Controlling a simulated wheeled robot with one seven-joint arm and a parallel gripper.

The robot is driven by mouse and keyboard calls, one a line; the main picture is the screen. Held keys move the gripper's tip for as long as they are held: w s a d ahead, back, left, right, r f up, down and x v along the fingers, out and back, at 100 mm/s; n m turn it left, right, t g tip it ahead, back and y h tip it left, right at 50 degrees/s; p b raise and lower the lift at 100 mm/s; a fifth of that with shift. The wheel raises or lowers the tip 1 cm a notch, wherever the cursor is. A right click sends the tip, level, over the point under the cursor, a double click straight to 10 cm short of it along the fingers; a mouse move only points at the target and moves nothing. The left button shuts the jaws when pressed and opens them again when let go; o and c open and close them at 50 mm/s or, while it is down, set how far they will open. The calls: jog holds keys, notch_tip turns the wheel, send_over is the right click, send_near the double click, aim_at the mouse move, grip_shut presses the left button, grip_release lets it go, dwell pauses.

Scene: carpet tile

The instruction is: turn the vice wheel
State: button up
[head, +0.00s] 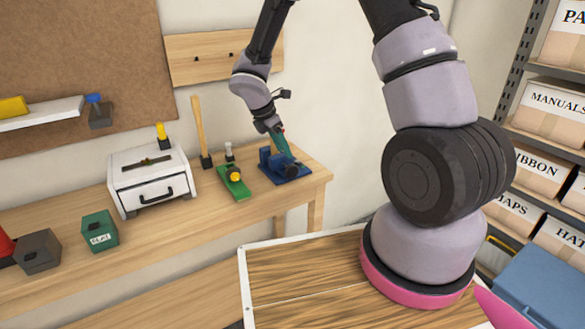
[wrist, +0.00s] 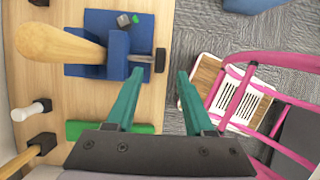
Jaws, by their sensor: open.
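The blue vice (head: 266,161) stands on the wooden bench near its right end. It also shows in the wrist view (wrist: 116,44), with a grey and a small green piece on it. Its black wheel (head: 292,171) faces the bench front; in the wrist view the wheel (wrist: 160,60) is seen edge-on at the end of a light shaft. My gripper (head: 287,155) has teal fingers and is at the vice. In the wrist view my gripper (wrist: 159,74) is open and empty, with the wheel just beyond the fingertips, between their lines. I cannot tell whether they touch it.
A green-based tool (head: 232,182) lies left of the vice. An upright wooden handle (head: 197,125) and a white drawer box (head: 150,180) stand further left. In the wrist view a large wooden handle (wrist: 60,45) overlaps the vice's left side. Carpet (wrist: 190,35) lies beyond the bench edge.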

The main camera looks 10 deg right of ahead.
aim_at(292, 167)
jog(key=x, duration=0.9)
grip_shut()
